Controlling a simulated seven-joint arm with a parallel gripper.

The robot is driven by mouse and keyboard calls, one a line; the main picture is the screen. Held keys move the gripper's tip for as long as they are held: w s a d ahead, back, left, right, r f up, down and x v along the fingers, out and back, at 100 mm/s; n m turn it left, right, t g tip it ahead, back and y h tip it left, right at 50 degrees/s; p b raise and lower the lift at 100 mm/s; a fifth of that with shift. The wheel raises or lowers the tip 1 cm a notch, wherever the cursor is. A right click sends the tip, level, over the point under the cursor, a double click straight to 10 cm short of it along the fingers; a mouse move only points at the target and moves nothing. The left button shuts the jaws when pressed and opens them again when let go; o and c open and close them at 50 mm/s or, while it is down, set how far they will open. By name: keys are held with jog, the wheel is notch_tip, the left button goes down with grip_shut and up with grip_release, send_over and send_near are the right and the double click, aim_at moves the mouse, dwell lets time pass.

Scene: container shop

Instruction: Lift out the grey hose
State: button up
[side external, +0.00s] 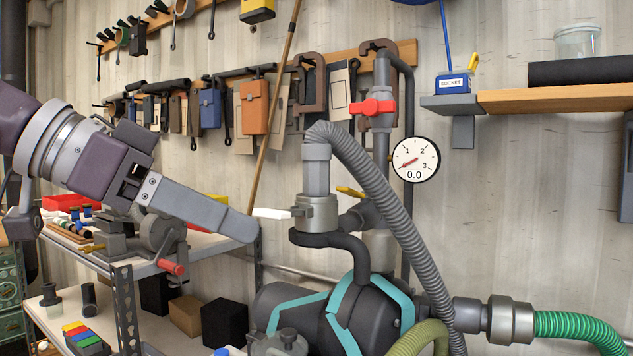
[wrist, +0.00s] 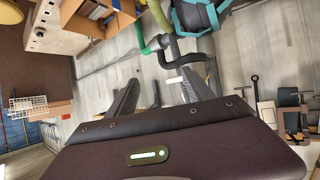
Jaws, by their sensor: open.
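The grey hose (side external: 372,185) is ribbed and shows in the side external view. It arches from a smooth grey end fitting (side external: 316,176) and runs down to the right across the front of the tank. The fitting stands upright in a light grey coupling (side external: 316,212) with a white-handled lever (side external: 272,213) to the left and a yellow lever (side external: 350,191) to the right. My gripper (side external: 240,228) is left of the coupling, tilted down to the right, apart from the hose. The wrist view shows its two fingers (wrist: 160,88) spread with nothing held between them. I cannot make out the grey hose there.
A dark tank (side external: 300,310) with teal straps stands below the coupling. A red-handled valve (side external: 372,107) and a gauge (side external: 415,160) reading 0.0 are behind. A green hose (side external: 580,327) leaves right. A metal shelf (side external: 120,262) with a vise is below my gripper. Tools hang on the wall.

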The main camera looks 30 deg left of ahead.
aim_at(304, 178)
jog(key=shift+t+h, duration=0.3)
jog(key=shift+t, duration=0.1)
jog(key=w+r, duration=0.1)
jog(key=w, duration=0.1)
jog(key=w+r, duration=0.1)
jog(key=w, duration=0.1)
jog(key=w+r, duration=0.2)
jog(key=shift+w, duration=0.25)
jog(key=w, duration=0.3)
jog(key=w+a, duration=0.1)
jog(key=w, duration=0.2)
jog(key=shift+w+a+f, duration=0.2)
jog(key=shift+w, duration=0.15)
jog(key=shift+t, duration=0.3)
jog(key=x, duration=0.7)
jog(key=shift+w+d, duration=0.1)
jog(key=shift+w, duration=0.1)
jog(key=shift+r, duration=0.1)
grip_shut()
